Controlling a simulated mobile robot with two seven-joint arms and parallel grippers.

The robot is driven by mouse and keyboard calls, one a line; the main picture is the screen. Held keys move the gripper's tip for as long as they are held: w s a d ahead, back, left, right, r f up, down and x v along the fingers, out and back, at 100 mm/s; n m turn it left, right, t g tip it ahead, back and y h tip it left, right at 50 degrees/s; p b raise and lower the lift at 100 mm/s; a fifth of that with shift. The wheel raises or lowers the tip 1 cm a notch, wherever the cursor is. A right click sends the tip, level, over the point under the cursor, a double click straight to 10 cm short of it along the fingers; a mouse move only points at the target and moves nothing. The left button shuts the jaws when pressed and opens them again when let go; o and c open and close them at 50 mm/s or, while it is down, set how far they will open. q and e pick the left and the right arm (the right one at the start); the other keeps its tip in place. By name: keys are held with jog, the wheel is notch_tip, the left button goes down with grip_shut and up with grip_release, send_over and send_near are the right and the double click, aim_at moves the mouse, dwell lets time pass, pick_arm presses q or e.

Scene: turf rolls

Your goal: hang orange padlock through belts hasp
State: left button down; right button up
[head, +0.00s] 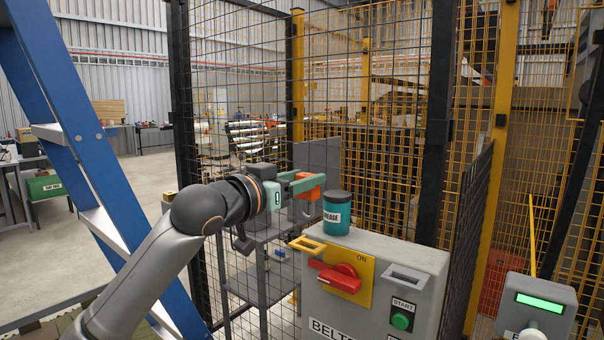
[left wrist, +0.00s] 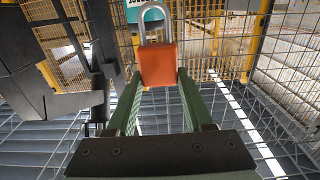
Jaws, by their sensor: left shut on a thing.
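The orange padlock (head: 313,190) is in the jaws of my left gripper (head: 303,184), in the air behind and left of the belts box (head: 425,262). In the left wrist view the padlock (left wrist: 158,64) sits between the green fingers, with its silver shackle (left wrist: 154,20) pointing away from the gripper. The box carries a yellow loop, seemingly the hasp (head: 307,244), beside a red switch handle (head: 340,277) on a yellow plate. The padlock is above this loop and apart from it. My right gripper is not in view.
A teal grease tin (head: 337,213) stands on the box top, close to the padlock. Mesh fencing stands behind. A blue ladder (head: 85,140) is at left.

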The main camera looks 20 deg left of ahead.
aim_at(306, 199)
pick_arm(q)
jog(key=shift+f+b, duration=1)
jog(key=shift+f, duration=1.1)
jog(key=shift+p, duration=0.75)
dwell(0.3)
jog(key=shift+f+b, duration=1.2)
jog(key=shift+f, duration=1.4)
jog(key=shift+c, duration=1)
grip_release()
